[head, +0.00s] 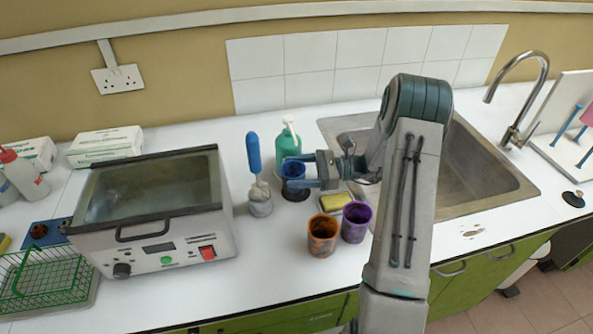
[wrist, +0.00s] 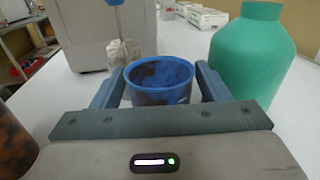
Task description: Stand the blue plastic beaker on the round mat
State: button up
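The blue plastic beaker (head: 293,169) is upright, with dark stains, in front of the green bottle. It also shows between the fingers in the wrist view (wrist: 160,82). My gripper (head: 308,172) reaches in from the right, with a finger against each side of the beaker; in the wrist view (wrist: 160,88) no clear gap shows at either side. The round mat (head: 295,194) is a dark disc directly under the beaker, mostly hidden by it. I cannot tell whether the beaker's base touches the mat.
A green bottle (head: 287,143) stands close behind the beaker. A holder with a blue-handled brush (head: 260,200) stands to its left. An orange beaker (head: 322,236), a purple beaker (head: 356,222) and a sponge (head: 335,203) are to the front right. A heating bath (head: 155,210) fills the left.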

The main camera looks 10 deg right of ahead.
jog(key=shift+r, duration=0.35)
jog(key=d, duration=0.3)
jog(key=s+d+b, duration=0.1)
jog(key=d, duration=0.3)
jog(key=d+b, duration=0.1)
jog(key=d, duration=0.2)
jog(key=shift+s+d+f, duration=0.25)
jog(key=shift+s+d, duration=0.1)
jog(key=shift+d, duration=0.4)
jog(key=shift+s+r, duration=0.1)
jog(key=shift+r, duration=0.05)
jog(key=s+a+r+n+g+h, duration=0.55)
jog(key=s+a+n+h, duration=0.35)
jog(key=s+a, duration=0.25)
jog(key=s+r+n+t+h, duration=0.3)
jog(key=s+n+t+h, duration=0.2)
jog(key=s+n+h, duration=0.3)
jog(key=s+n, duration=0.2)
jog(key=s, duration=0.1)
jog(key=shift+s+r+t+h, duration=0.2)
jog(key=shift+t+h, duration=0.15)
jog(key=shift+h, duration=0.05)
